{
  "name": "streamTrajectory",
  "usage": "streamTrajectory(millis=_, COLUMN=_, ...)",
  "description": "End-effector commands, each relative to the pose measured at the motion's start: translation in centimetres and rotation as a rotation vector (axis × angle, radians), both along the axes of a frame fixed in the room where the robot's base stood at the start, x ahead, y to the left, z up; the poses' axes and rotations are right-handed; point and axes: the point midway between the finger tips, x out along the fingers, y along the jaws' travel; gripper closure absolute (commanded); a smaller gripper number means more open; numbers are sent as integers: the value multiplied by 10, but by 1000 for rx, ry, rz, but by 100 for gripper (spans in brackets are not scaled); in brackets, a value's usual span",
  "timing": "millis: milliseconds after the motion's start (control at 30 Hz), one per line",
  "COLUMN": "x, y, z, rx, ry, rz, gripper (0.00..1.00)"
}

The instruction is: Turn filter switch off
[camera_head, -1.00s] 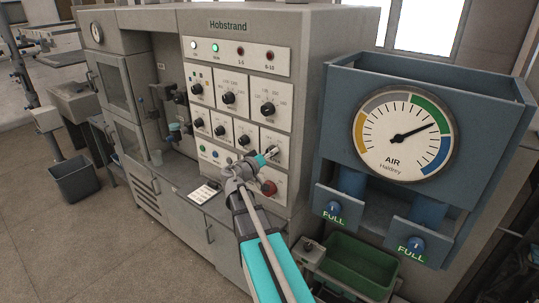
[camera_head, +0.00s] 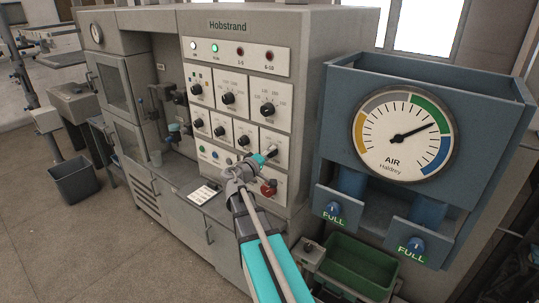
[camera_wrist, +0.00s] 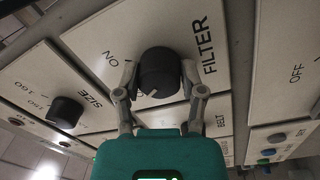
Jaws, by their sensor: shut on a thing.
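The filter switch (camera_wrist: 159,72) is a round black knob on a white plate marked FILTER, with ON printed to its left in the wrist view. My gripper (camera_wrist: 158,82) is shut on the knob, one finger on each side of it. A white pointer line on the knob shows near its lower left edge. In the head view my gripper (camera_head: 268,155) reaches the panel at the lower right plate, and the knob is mostly hidden there.
A red knob (camera_head: 269,187) sits just below my gripper on the grey Hobstrand machine (camera_head: 290,60). A black SIZE knob (camera_wrist: 65,111) is beside the filter plate. A blue frame with the AIR gauge (camera_head: 403,134) stands to the right.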

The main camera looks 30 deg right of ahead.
Motion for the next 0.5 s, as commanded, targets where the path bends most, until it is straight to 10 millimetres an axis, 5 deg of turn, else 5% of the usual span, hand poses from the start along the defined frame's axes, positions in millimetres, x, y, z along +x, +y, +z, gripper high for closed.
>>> streamTrajectory(millis=233, x=0, y=0, z=0, rx=-1, ry=2, rz=0, gripper=96)
streamTrajectory(millis=267, x=0, y=0, z=0, rx=-1, ry=2, rz=0, gripper=42)
streamTrajectory(millis=400, x=0, y=0, z=0, rx=0, ry=1, rz=0, gripper=16)
streamTrajectory(millis=500, x=0, y=0, z=0, rx=0, ry=1, rz=0, gripper=13)
